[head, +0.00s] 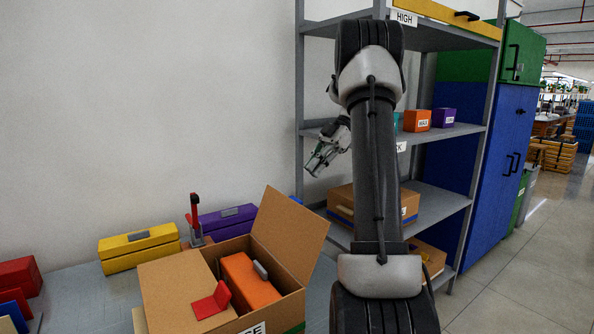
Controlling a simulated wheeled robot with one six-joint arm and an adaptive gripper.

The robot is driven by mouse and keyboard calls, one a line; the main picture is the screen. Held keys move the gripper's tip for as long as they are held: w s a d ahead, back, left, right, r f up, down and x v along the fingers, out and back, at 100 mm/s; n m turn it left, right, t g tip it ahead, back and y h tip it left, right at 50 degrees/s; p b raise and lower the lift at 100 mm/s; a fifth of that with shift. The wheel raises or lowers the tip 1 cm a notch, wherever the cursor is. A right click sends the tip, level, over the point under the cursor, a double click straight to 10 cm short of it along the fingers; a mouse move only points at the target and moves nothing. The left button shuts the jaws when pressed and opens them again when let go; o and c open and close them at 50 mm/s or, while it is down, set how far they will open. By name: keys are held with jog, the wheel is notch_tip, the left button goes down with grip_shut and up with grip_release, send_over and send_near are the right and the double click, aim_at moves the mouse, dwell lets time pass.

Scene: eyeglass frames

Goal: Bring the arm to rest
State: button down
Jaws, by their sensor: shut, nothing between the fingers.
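My arm stands raised in the middle right of the head view, in front of the grey shelf rack (299,100). My gripper (316,170) hangs at the left of the arm, tilted down and to the left. It is beside the rack's left side, above the table and clear of the boxes. Its fingers are shut and I see nothing held. Part of the wrist is hidden behind my arm.
An open cardboard box (287,240) holds an orange case (247,280). Yellow (138,240) and purple (222,222) cases stand behind it. A red-handled tool (194,212) stands upright nearby. The rack holds small orange (417,121) and purple (444,117) boxes. A blue cabinet (503,150) is at the right.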

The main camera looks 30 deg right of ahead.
jog(key=s+a+r+m+h, duration=0.45)
jog(key=s+a+m, duration=0.35)
jog(key=s+a, duration=0.3)
jog(key=s+a+f+m+t+h, duration=0.2)
jog(key=s+f+m, duration=0.1)
jog(key=s+m, duration=0.2)
jog(key=s+a+f+m+t+h, duration=0.2)
jog(key=s+m, duration=0.3)
jog(key=s, duration=0.2)
jog(key=shift+a+f+h, duration=0.2)
jog(key=shift+f+h, duration=0.15)
jog(key=shift+f, duration=0.05)
jog(key=shift+s, duration=0.1)
